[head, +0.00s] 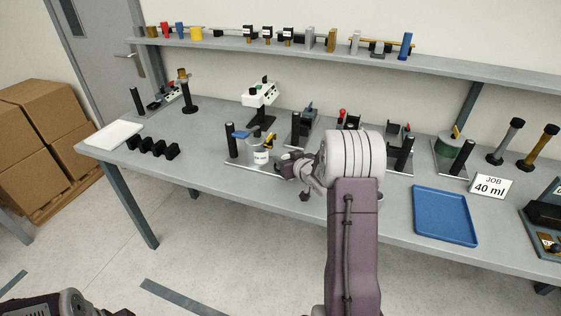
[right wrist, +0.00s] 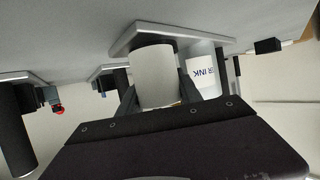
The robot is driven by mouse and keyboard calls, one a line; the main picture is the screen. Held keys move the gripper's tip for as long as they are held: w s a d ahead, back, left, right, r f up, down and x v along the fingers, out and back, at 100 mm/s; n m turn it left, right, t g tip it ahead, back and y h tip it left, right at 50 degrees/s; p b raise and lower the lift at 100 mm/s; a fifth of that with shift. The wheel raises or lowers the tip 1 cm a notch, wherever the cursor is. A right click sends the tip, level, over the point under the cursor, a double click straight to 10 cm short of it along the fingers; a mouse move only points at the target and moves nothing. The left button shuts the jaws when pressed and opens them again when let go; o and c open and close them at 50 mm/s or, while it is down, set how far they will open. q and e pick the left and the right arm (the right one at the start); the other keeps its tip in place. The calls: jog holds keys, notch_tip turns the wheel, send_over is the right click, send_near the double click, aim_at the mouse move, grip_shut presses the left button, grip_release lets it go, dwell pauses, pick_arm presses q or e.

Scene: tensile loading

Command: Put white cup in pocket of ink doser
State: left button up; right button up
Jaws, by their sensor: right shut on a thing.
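The white cup (right wrist: 153,78) stands between the fingers of my right gripper (right wrist: 157,100) in the right wrist view, and the gripper is shut on it. That view looks turned over. The cup's far end is close to a dark round part on a grey plate; I cannot tell if it is seated. The ink doser shows its INK-labelled container (right wrist: 205,72) beside the cup, and the same container (head: 260,155) is in the head view. There my right gripper (head: 284,163) is just right of it, and the cup cannot be made out. My left gripper is not in view.
A blue tray (head: 445,215) and a JOB 40 ml sign (head: 490,185) are on the right of the bench. Other dosers stand behind and right of my arm. Black blocks (head: 152,147) and a white pad (head: 113,135) lie at left. The front-left bench top is clear.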

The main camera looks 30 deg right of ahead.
jog(key=shift+w+r, duration=0.1)
jog(key=shift+w, duration=0.2)
jog(key=w, duration=0.2)
jog(key=shift+w+d+r+p, duration=0.1)
jog(key=shift+w+p, duration=0.2)
jog(key=shift+w, duration=0.1)
jog(key=shift+w+f, duration=0.3)
jog(key=shift+f, duration=0.5)
jog(key=shift+d+r, duration=0.1)
jog(key=shift+s, duration=0.1)
jog(key=shift+f+b, duration=0.2)
jog(key=shift+b, duration=0.15)
jog(key=o, duration=1.1)
jog(key=shift+c, duration=0.2)
